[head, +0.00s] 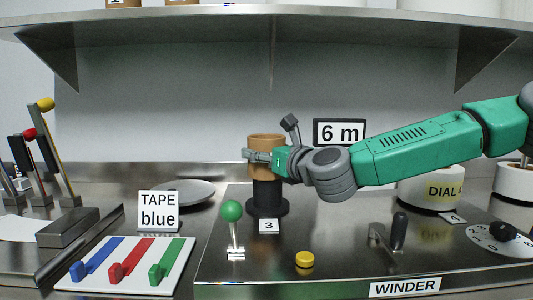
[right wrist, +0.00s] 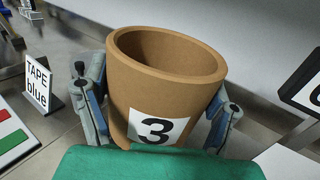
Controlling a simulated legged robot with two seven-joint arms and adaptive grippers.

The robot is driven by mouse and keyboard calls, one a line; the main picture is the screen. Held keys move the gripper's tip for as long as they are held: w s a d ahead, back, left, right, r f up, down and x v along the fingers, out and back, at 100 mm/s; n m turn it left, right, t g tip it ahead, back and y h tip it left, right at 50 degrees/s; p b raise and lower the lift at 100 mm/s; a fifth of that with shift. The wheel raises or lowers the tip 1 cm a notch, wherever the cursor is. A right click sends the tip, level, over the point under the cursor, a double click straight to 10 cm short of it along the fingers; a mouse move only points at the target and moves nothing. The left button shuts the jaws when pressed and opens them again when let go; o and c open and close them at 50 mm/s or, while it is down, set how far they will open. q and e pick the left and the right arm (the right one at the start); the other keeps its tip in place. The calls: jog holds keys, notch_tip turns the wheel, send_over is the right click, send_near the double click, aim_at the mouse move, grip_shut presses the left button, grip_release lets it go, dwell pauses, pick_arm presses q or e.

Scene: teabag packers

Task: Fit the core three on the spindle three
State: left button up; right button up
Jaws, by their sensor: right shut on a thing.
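Core three (head: 267,170) is a brown hollow tube, upright in the head view. In the right wrist view the core (right wrist: 165,90) shows a white label "3" and an open, empty-looking top. My right gripper (head: 262,156) is shut on its sides, with one finger on each side in the right wrist view. Spindle three (head: 267,192) is a black post on a wide round foot, behind the "3" plate (head: 269,226). The core is in line above the visible black part; I cannot tell whether its lower end is around the spindle. My left gripper is not in view.
The winder panel (head: 340,270) carries a green-knobbed lever (head: 232,212), a yellow button (head: 305,260) and a crank (head: 390,235). A "6 m" sign (head: 340,132) stands behind my right arm. A white roll marked "DIAL 4" (head: 415,190) stands right. A "TAPE blue" sign (head: 158,210) stands left.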

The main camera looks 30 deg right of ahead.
aim_at(268, 173)
jog(key=shift+r+p, duration=0.5)
jog(key=shift+r, duration=0.25)
jog(key=shift+d, duration=0.2)
dwell(0.4)
jog(key=shift+b, duration=0.55)
dwell(1.0)
jog(key=shift+f+b, duration=3.1)
jog(key=shift+f, duration=0.3)
jog(key=shift+f, duration=0.1)
